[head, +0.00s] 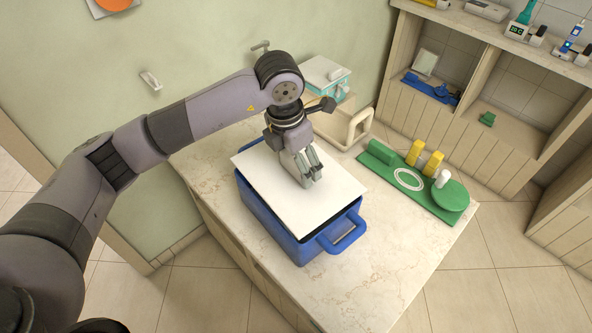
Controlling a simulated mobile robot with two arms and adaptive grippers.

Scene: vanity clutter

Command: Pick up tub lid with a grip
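The tub lid (277,193) is a flat white panel on top of a blue tub (283,233) on the marble-topped counter. A dark gap shows between the lid's front right edge and the tub's rim. The tub has a blue handle (343,233) on its front right side. My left gripper (311,178) points down over the right part of the lid, its fingertips at or just above the surface. The fingers look close together; whether they hold a grip on the lid is hidden. My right gripper is not in view.
A green tray (443,213) with yellow and white items lies on the counter's right. A beige frame-like holder (343,128) and a teal and white box (325,74) stand behind the tub. The counter's front right is clear.

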